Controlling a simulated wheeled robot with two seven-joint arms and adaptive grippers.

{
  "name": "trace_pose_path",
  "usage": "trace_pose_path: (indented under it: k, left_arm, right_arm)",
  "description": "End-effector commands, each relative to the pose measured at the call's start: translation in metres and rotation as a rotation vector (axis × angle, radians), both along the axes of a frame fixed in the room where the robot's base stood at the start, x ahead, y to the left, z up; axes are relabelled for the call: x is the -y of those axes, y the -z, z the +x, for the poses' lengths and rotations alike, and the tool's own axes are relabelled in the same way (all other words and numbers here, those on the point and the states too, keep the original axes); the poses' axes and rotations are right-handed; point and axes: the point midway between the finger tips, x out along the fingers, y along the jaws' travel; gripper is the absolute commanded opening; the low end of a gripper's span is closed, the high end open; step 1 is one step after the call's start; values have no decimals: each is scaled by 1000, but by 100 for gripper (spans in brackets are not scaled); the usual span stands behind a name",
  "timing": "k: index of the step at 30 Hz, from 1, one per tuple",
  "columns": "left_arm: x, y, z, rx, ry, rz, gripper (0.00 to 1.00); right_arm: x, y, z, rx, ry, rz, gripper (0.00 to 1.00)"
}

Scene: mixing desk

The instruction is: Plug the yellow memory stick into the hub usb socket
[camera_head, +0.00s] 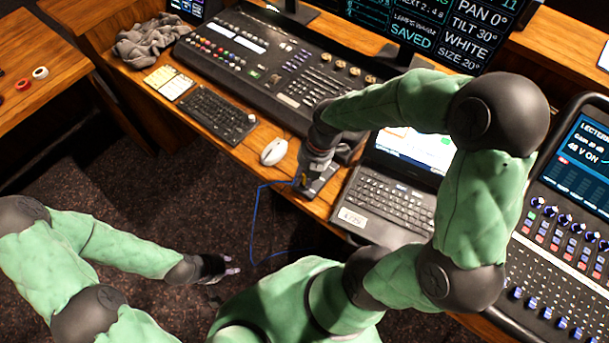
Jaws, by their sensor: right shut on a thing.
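My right gripper (305,176) points down at the desk's front edge, between the white mouse and the laptop. It is shut on the yellow memory stick (304,180), of which only a small yellow patch shows between the fingers. A dark, flat box that looks like the hub (322,184) lies right beside and partly behind the gripper. Its sockets cannot be made out, and I cannot tell whether the stick touches it. My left gripper (232,266) is over the dark carpet, off the desk, with its fingertips apart and nothing between them.
A laptop (385,205) stands close right of the hub, and a white mouse (274,151) lies left of it. A blue cable (256,215) hangs over the front edge. A mixing console (270,60) lies behind, and a sound desk (565,235) stands far right.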

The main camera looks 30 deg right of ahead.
Motion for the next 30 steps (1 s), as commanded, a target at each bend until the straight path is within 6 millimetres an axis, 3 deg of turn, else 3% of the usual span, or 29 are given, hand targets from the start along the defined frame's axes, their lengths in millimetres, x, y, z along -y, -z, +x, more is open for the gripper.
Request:
trace_pose_path:
  k: [30]
  left_arm:
    - [0,11,0,0,0,0,40]
  right_arm:
    - [0,15,-1,-2,-1,0,0]
